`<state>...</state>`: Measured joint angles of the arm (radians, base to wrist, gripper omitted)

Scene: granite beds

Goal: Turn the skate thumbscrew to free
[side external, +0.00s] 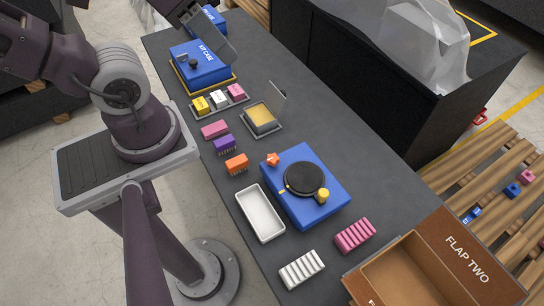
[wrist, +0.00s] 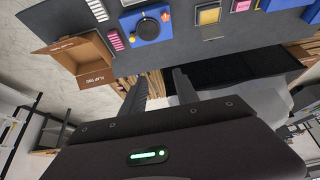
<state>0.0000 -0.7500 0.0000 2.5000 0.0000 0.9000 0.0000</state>
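A blue block (side external: 318,205) with a black round disc (side external: 304,179) sits on the dark bench. A yellow knob (side external: 323,195) is at the disc's edge, and an orange lobed knob (side external: 272,159) is at the block's upper-left corner. I cannot tell which knob is the skate thumbscrew, nor its setting. The blue block also shows at the top of the wrist view (wrist: 139,31). My gripper (wrist: 160,76) has its two dark fingers apart with nothing between them, well away from the block. In the side view, my wrist is near the top edge, partly out of frame.
A blue kit case (side external: 200,65) stands at the bench's far end. Near the block are a white tray (side external: 260,212), ribbed pink (side external: 355,236) and white (side external: 301,269) pieces, and an open-lidded tray (side external: 262,118). A cardboard box (side external: 420,260) with open flaps is at the bench's near end.

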